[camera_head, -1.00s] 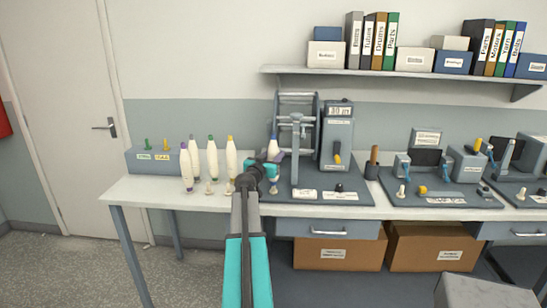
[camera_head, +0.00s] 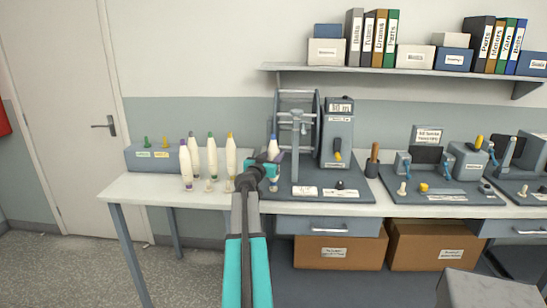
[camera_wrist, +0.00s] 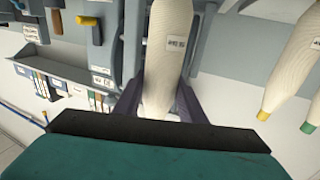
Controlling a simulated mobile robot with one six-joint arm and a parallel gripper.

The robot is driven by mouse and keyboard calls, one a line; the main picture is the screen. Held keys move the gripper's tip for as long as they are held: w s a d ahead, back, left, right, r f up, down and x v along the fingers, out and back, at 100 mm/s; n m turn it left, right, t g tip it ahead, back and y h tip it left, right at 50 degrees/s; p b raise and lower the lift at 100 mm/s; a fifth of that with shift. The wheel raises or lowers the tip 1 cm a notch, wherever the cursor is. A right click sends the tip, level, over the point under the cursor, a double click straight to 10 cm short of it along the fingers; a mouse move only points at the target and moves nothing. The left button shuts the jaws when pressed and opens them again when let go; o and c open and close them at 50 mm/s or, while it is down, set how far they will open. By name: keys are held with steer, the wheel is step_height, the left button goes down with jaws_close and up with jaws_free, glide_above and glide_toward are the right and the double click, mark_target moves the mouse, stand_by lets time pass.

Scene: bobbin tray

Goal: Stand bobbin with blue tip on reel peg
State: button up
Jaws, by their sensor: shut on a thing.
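The bobbin with the blue tip (camera_head: 273,146) is white and upright at the left front of the reel stand (camera_head: 330,188). My gripper (camera_head: 273,163) is shut around its middle. Its lower end shows just below the jaws, over the stand's base; I cannot tell whether it touches. The reel peg is not distinguishable, likely hidden behind the bobbin and gripper. In the wrist view the pale, ribbed bobbin (camera_wrist: 165,65) with a small label lies between the dark jaws (camera_wrist: 158,100); its tip is out of sight there.
Bobbins with purple (camera_head: 186,165), green (camera_head: 212,157) and yellow (camera_head: 231,157) tips stand left of my gripper on the table (camera_head: 150,190). A grey box with two pegs (camera_head: 155,159) is behind them. A tall reel frame (camera_head: 296,125) rises just right of the bobbin.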

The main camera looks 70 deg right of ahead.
steer(key=shift+f+b, duration=0.85)
steer(key=shift+b, duration=0.2)
steer(key=o, duration=1.2)
steer(key=shift+a, duration=0.1)
steer(key=a+b, duration=0.3)
steer(key=a, duration=1)
steer(key=shift+w+a+b, duration=0.1)
steer(key=shift+a+b, duration=0.2)
steer(key=shift+b, duration=0.05)
